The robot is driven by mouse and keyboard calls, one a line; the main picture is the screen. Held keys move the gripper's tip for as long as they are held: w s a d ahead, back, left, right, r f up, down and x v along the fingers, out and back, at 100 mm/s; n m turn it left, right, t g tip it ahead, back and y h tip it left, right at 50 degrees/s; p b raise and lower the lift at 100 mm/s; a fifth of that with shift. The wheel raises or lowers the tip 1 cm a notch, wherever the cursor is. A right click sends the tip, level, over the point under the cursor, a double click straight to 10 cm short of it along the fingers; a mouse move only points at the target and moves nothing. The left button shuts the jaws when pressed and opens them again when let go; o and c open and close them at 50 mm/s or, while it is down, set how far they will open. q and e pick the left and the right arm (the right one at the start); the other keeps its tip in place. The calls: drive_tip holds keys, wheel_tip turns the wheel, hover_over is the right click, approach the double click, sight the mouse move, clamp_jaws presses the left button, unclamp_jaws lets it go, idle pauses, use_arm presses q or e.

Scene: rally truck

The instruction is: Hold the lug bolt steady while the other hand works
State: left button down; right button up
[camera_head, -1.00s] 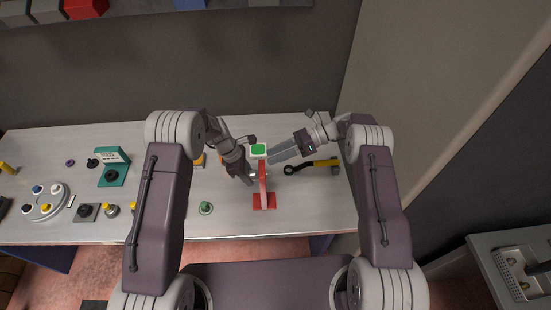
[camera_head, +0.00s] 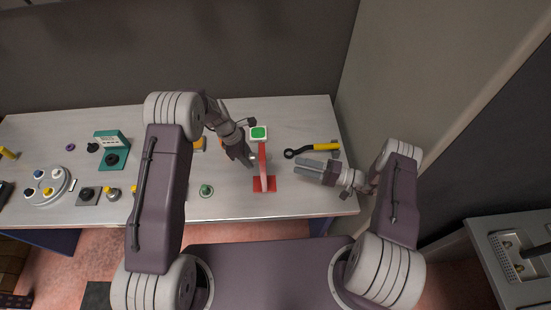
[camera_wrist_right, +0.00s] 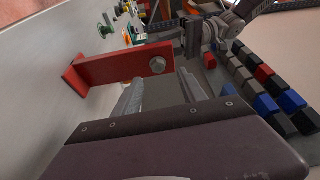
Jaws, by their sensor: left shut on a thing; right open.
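The red stand (camera_head: 263,170) stands upright on the workbench, its plate seen nearly edge-on from my head. In the right wrist view, the round grey head of the lug bolt (camera_wrist_right: 157,65) shows on the near face of the red stand (camera_wrist_right: 105,70). My left gripper (camera_head: 250,158) is at the left side of the plate, shut on the lug bolt from that side; the grip itself is mostly hidden. My right gripper (camera_head: 308,168) is open and empty, to the right of the stand and apart from it. Its two fingers (camera_wrist_right: 165,97) point towards the plate and bolt head.
A wrench (camera_head: 314,150) with a black ring and yellow handle lies behind my right gripper. A box with a green top (camera_head: 259,133) stands behind the stand. A green knob (camera_head: 206,190) and a round tray (camera_head: 46,187) are to the left. The bench's front right is clear.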

sight(269, 157)
drive_tip(key=w+a+t, duration=0.1)
drive_tip(key=w+a, duration=0.3)
drive_tip(key=a, duration=0.5)
drive_tip(key=shift+w+a+f+m+h, duration=0.15)
drive_tip(key=shift+f+m+h, duration=0.15)
drive_tip(key=shift+m, duration=0.1)
clamp_jaws()
